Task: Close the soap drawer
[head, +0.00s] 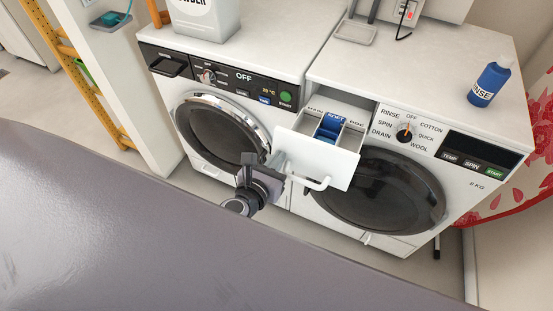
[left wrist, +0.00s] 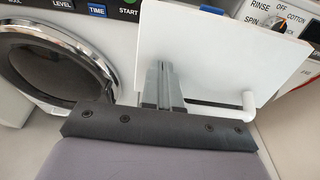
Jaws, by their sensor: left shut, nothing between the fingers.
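The white soap drawer (head: 335,163) stands pulled out of the right washing machine (head: 380,190). Its open top shows compartments and a blue insert (head: 328,127). A white bar handle (head: 312,183) is on its front. In the left wrist view the drawer front (left wrist: 208,50) fills the upper middle, with the handle (left wrist: 236,106) at its lower right. My left gripper (head: 276,160) is shut and empty, at the left part of the drawer front. Its fingers (left wrist: 163,72) point at the front panel; I cannot tell whether they touch. My right gripper is not in view.
A second machine (head: 222,110) stands at the left with its drawer flush. A powder container (head: 205,15) and a blue rinse bottle (head: 488,84) stand on the tops. A yellow ladder (head: 85,90) is at far left, a red-patterned cloth (head: 515,195) at right.

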